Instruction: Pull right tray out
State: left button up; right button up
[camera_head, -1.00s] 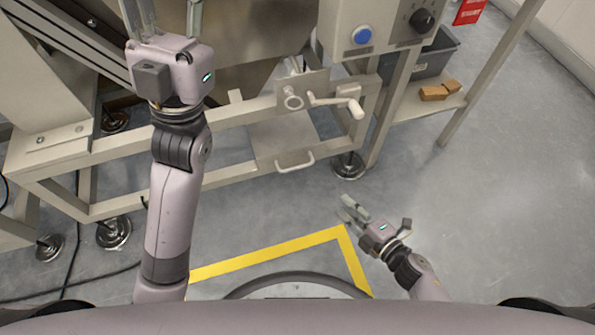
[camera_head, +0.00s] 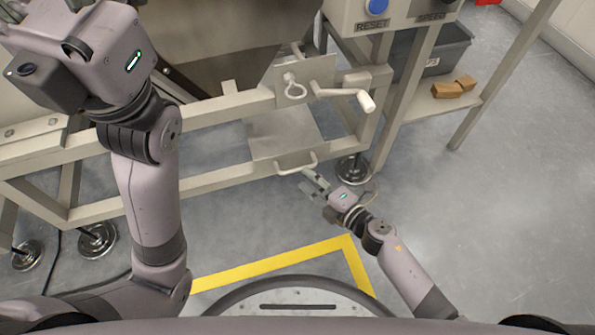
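The right tray (camera_head: 283,136) is a flat grey metal sheet low in the machine frame, below the crank. Its pale U-shaped handle (camera_head: 296,165) sticks out at the front edge. My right gripper (camera_head: 307,182) is just in front of and below the handle in the picture, with its fingers pointing up-left toward it. Its fingers look parted, with nothing between them. Contact with the handle cannot be made out. My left gripper's body is large at the upper left; its fingers are mostly cut off by the top edge.
A crank with a white grip (camera_head: 367,101) juts out above the tray. Frame legs stand on round feet (camera_head: 352,170). A grey bin (camera_head: 436,50) and brown blocks (camera_head: 453,88) sit on a shelf at right. Floor inside the yellow line (camera_head: 270,264) is clear.

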aim_at(297, 169)
jog(key=shift+b+x, duration=0.6)
jog(key=shift+x, duration=2.15)
jog(key=shift+c, duration=0.5)
grip_shut()
